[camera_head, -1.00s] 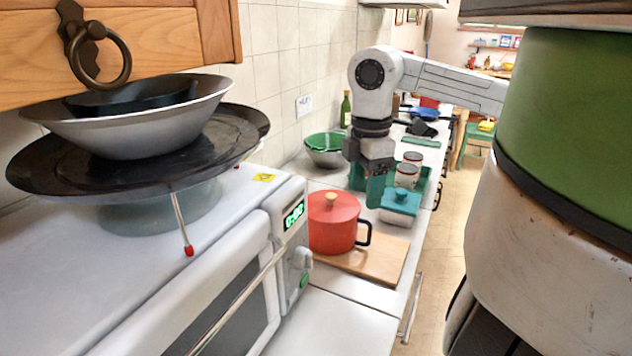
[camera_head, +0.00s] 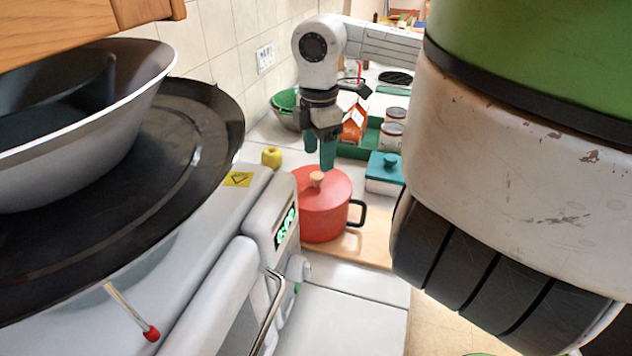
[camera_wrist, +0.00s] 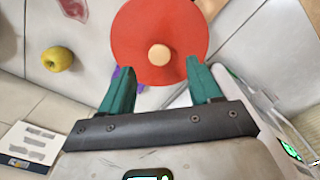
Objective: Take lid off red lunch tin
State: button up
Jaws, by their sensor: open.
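A round red tin (camera_head: 322,220) with a black side handle stands on a wooden board (camera_head: 370,248) on the counter. Its red lid (camera_head: 337,182) is on, with a pale wooden knob (camera_head: 317,179) in the middle. My gripper (camera_head: 320,158) points down, open and empty, with teal fingers just above and behind the knob. In the wrist view the lid (camera_wrist: 135,25) and its knob (camera_wrist: 159,54) show beyond the fingertips of my gripper (camera_wrist: 156,80). No contact shows.
A teal lidded box (camera_head: 384,180) sits right of the tin. Behind are a green tray (camera_head: 352,150), cans (camera_head: 391,135) and an orange carton (camera_head: 355,122). A yellow apple (camera_head: 271,157) lies left of it. A white oven (camera_head: 225,265) bearing a black plate (camera_head: 205,140) fills the left.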

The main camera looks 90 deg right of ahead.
aim_at(317, 174)
jog(key=shift+w+f+p, duration=0.15)
jog(key=shift+f+p, duration=0.7)
jog(key=shift+f, duration=1.75)
jog(key=c, duration=1.1)
jog(key=shift+c, duration=0.2)
jog(key=shift+r, duration=0.1)
